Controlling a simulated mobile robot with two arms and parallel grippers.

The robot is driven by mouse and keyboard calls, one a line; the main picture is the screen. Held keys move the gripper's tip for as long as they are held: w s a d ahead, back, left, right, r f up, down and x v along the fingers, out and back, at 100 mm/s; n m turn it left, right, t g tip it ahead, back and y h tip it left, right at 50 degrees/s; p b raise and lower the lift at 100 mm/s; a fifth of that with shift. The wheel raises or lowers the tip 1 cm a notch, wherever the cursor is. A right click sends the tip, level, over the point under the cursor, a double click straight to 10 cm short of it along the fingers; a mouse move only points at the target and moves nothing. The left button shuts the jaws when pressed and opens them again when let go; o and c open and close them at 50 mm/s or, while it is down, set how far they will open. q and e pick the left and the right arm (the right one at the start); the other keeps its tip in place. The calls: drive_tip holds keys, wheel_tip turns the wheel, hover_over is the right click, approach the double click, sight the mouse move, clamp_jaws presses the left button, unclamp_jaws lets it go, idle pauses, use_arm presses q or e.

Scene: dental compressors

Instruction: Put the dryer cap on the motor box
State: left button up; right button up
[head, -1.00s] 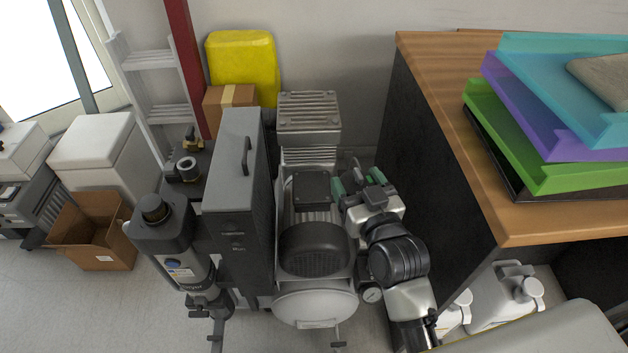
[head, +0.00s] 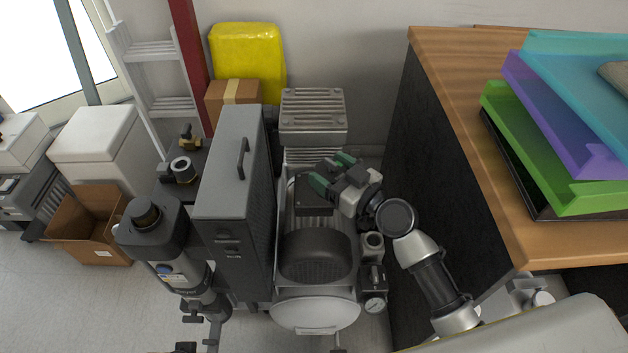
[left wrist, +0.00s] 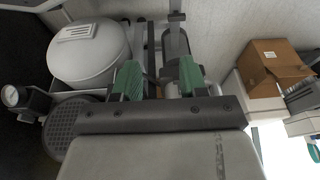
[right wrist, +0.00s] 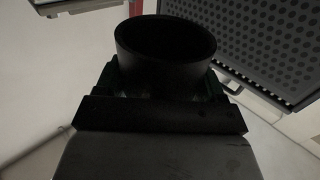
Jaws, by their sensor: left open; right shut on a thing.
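The dryer cap (right wrist: 165,45), a dark round hollow piece, is gripped between the fingers of my right gripper (right wrist: 165,80) in the right wrist view. In the head view my right gripper (head: 333,172) is over the motor box (head: 311,204), a dark box on the motor behind its round fan cover; the gripper partly hides the box. The cap is hard to make out there, and I cannot tell whether it touches the box. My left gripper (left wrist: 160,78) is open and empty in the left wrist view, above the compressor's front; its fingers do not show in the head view.
A tall grey cabinet (head: 228,165) with a handle stands left of the motor. A filter cylinder (head: 175,255) is at its front left. A wooden-topped desk (head: 470,130) with coloured trays stands right. An open carton (head: 90,235) lies on the floor at left.

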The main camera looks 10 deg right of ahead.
drive_tip(key=w+f, duration=0.1)
drive_tip(key=w, duration=0.1)
drive_tip(key=w+a+f+b, duration=0.1)
drive_tip(key=w+f, duration=0.1)
drive_tip(key=w+a+f+b, duration=0.1)
drive_tip(key=w, duration=0.2)
drive_tip(key=shift+f, duration=0.25)
drive_tip(key=shift+s+f, duration=0.1)
drive_tip(key=shift+f, duration=0.1)
drive_tip(key=shift+f+b, duration=0.45)
drive_tip(key=shift+f, duration=1)
use_arm(q)
drive_tip(key=w+v, duration=0.1)
drive_tip(key=v, duration=0.9)
drive_tip(key=shift+r+t, duration=0.25)
drive_tip(key=shift+t, duration=0.05)
use_arm(e)
drive_tip(key=shift+f, duration=0.2)
use_arm(q)
drive_tip(key=shift+s+a, duration=0.1)
use_arm(e)
drive_tip(key=shift+f+b, duration=0.1)
drive_tip(key=shift+b, duration=0.3)
drive_tip(key=o, duration=1)
use_arm(q)
drive_tip(key=shift+f, duration=0.1)
